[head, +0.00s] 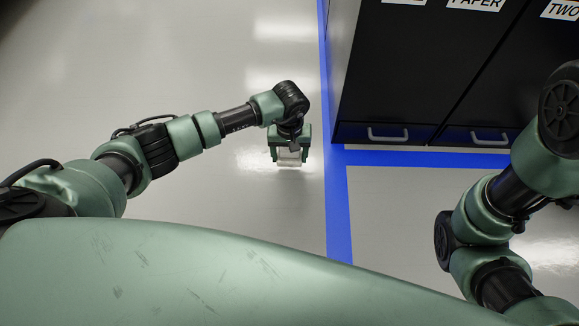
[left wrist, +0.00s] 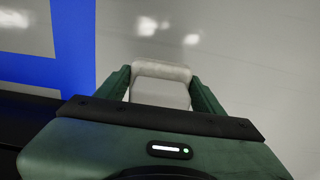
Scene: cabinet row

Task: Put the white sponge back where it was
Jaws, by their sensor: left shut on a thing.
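The white sponge (left wrist: 160,88) is a pale block with rounded edges, held between the two green fingers of my left gripper (left wrist: 160,84) in the left wrist view. My left gripper also shows in the head view (head: 290,160), with the sponge (head: 289,158) between its fingers, over the grey floor to the left of the cabinets. It is shut on the sponge. My right arm shows at the right edge of the head view, but its gripper is outside the picture.
Black cabinets (head: 410,75) stand at the upper right, with grey handles (head: 388,137) low on their fronts and white labels, one reading PAPER (head: 476,4). Blue floor tape (head: 338,215) runs along the cabinets' side and front. The grey floor (head: 150,60) at left is clear.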

